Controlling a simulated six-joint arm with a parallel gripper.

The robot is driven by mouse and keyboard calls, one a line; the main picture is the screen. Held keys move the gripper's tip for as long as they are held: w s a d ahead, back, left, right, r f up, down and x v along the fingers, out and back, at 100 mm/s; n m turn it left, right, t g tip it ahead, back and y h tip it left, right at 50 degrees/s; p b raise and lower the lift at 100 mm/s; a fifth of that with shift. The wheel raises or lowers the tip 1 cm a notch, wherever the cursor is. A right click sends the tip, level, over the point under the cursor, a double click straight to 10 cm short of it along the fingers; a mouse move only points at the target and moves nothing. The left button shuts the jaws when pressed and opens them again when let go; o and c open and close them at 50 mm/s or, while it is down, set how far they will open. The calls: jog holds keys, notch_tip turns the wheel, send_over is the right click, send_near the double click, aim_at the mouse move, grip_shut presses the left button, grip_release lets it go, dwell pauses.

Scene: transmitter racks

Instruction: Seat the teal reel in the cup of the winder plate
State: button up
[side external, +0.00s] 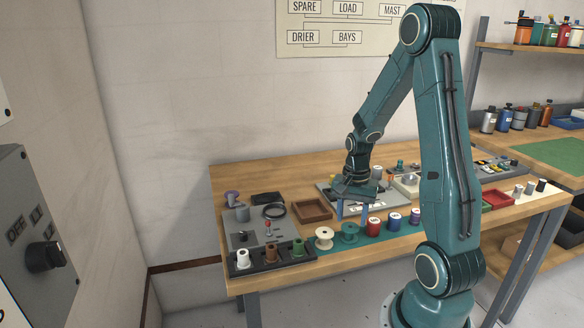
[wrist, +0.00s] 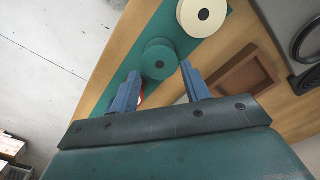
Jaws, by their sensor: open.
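The teal reel (side external: 349,233) stands on a teal strip at the front of the bench, between a cream reel and a red spool. In the wrist view the teal reel (wrist: 158,58) lies just beyond the fingertips, roughly between them. My gripper (side external: 353,213) points down above and slightly behind the reel; its blue fingers (wrist: 160,74) are apart with nothing between them. A grey plate (side external: 326,193) lies behind my gripper, partly covered by it. I cannot tell whether this is the winder plate, and I cannot make out its cup.
The cream reel (side external: 324,238) is close on the left, the red spool (side external: 374,226) on the right. A brown tray (side external: 311,209) sits behind. A dark rack (side external: 270,256) with several spools and a grey panel (side external: 243,238) with a red-topped lever stand at the left.

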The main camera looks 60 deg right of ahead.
aim_at(350, 227)
jog(key=shift+a+f, duration=0.1)
jog(key=shift+f, duration=2.05)
jog(key=c, duration=0.6)
